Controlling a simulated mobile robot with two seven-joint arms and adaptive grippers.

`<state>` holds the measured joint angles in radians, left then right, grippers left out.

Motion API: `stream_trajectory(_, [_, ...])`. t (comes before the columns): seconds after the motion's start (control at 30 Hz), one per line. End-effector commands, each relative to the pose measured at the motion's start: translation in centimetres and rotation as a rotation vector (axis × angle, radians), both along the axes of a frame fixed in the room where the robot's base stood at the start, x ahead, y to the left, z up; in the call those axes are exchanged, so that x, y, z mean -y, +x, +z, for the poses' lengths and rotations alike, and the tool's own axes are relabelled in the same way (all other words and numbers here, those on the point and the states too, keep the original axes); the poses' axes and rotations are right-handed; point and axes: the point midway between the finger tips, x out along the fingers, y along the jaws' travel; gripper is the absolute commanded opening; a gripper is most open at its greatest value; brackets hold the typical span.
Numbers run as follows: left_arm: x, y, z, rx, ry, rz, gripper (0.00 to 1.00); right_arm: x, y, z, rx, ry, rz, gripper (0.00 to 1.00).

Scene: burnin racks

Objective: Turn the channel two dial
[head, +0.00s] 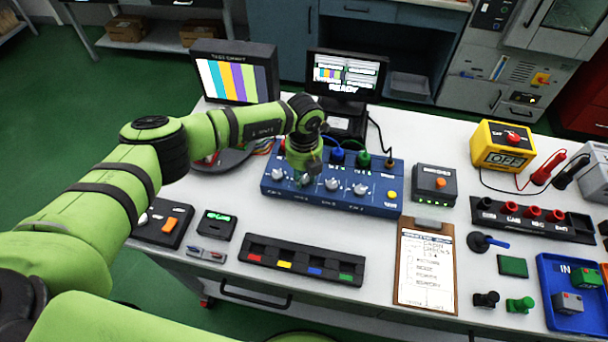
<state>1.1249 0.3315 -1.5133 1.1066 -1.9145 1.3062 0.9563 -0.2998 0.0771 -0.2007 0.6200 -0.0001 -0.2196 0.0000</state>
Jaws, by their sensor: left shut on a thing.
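The blue dial box (385,203) stands near the middle of the white table. It has a row of pale knobs along its front and coloured plugs and cables behind them. The knobs on either side show: the first (277,175) to the left, the third (331,184) and fourth (360,189) to the right. The small labels are too blurred to read surely. My right gripper is not in view.
A colour-bar screen (237,78) and a monitor reading READY (344,76) stand behind the box. A black tray with coloured tabs (301,261), a clipboard (425,266) and a grey box with an orange button (435,185) lie around it. A yellow box (502,146) stands right.

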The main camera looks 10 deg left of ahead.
Motion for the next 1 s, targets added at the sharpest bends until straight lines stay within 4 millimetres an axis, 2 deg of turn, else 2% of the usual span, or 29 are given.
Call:
stream_trajectory(0.7, [0.0, 0.0, -0.4, 0.001, 0.000, -0.496, 0.00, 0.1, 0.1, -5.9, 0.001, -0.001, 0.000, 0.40])
stream_trajectory(1.0, [0.0, 0.0, -0.2, -0.001, 0.000, -0.632, 0.00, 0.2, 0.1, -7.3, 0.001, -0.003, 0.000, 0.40])
